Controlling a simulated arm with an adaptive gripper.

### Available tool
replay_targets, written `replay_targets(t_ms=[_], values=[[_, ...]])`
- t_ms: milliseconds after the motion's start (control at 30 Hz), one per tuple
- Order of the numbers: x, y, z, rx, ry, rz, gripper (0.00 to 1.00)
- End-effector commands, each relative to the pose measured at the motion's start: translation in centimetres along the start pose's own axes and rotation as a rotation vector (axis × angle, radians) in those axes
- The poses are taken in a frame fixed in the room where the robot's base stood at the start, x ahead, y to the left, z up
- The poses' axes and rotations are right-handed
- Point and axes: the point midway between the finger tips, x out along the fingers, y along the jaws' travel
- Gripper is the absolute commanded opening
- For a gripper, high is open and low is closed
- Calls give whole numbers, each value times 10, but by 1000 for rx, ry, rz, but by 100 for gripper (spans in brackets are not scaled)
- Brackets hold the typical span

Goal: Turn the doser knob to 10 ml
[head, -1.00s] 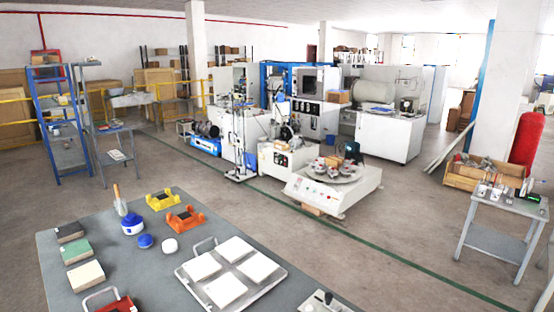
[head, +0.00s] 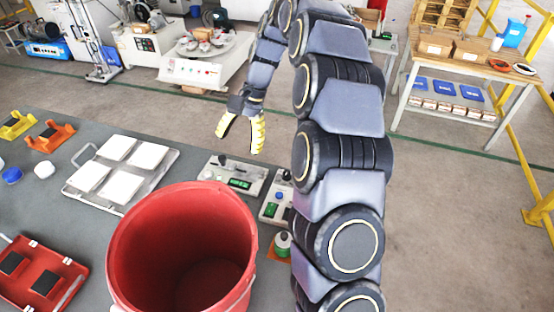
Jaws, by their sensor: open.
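Two grey control boxes lie on the dark table, and I cannot tell which one is the doser. The larger grey box (head: 246,187) has a green display and a dark knob (head: 222,159) near its far edge. My gripper (head: 238,146) has yellow fingers pointing down, open and empty. In the picture it appears just above the larger box; the exact height is unclear. Any scale marks are too small to read.
A large red bucket (head: 135,247) stands in front of the boxes. A tray (head: 110,178) with white tiles lies to their left, and an open red case (head: 66,283) at the lower left. A small bottle (head: 283,245) stands right of the bucket, close to my arm.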

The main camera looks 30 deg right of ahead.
Motion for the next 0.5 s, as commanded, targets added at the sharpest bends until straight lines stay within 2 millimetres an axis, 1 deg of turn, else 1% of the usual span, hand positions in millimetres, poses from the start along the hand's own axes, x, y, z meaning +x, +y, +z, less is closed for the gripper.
replay_targets(t_ms=[33,67,100,167,200,300,367,400,500], values=[[6,2,-26,69,-2,-16,59],[9,4,-39,107,-2,-24,59],[14,6,-56,157,-2,-34,59],[21,13,-81,235,-2,-49,59],[25,19,-98,286,2,-58,59],[39,37,-139,413,14,-71,59],[46,50,-160,482,26,-79,59],[52,59,-172,525,30,-79,59],[62,78,-194,608,45,-78,59]])
